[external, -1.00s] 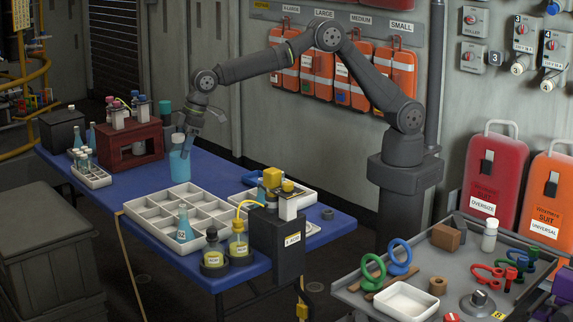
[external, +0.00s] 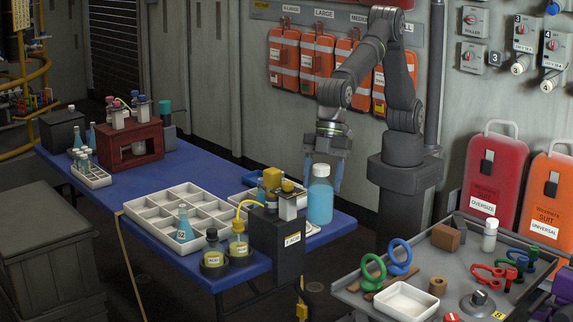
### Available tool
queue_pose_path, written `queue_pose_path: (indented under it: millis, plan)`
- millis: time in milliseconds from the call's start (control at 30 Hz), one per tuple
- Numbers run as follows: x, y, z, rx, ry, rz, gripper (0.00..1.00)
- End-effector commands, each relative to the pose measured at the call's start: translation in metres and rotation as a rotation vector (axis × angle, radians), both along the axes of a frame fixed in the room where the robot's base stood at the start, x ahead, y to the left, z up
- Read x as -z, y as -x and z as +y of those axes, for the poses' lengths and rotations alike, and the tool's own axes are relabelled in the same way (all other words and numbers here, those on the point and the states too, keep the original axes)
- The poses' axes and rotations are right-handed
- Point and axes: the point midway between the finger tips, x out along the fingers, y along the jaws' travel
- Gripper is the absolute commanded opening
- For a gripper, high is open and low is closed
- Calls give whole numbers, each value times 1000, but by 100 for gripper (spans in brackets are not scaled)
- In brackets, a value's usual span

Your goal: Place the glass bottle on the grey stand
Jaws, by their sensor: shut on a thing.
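The glass bottle (external: 320,204) is filled with blue liquid and has a whitish cap. It is upright at the right end of the blue table. My gripper (external: 322,178) points down and is shut on the bottle, with a blue finger on each side of its upper part. The small grey round piece on the table's right end, perhaps the grey stand, is hidden behind or under the bottle now. I cannot tell whether the bottle touches it or hangs above.
A black box with a label (external: 275,245) and a yellow-capped item stand just left of the bottle. A white divided tray (external: 155,213) holds a small blue flask (external: 184,225). The table's middle-back is clear.

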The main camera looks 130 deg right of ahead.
Motion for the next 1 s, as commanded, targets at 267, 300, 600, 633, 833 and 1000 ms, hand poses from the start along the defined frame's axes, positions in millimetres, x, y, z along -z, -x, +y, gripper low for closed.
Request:
queue_pose_path:
  millis: [267, 300, 600, 633, 833, 1000]
  plan:
    - [-11, 84, 118, -209, -1, -2, 22]
    - [-12, 94, 129, -232, -2, -3, 22]
    - [-14, 141, 175, -327, -1, -2, 22]
    - [-13, 143, 178, -330, -1, -2, 22]
    - [9, 153, 211, -335, 1, 0, 22]
    - [31, 164, 248, -335, 1, 0, 22]
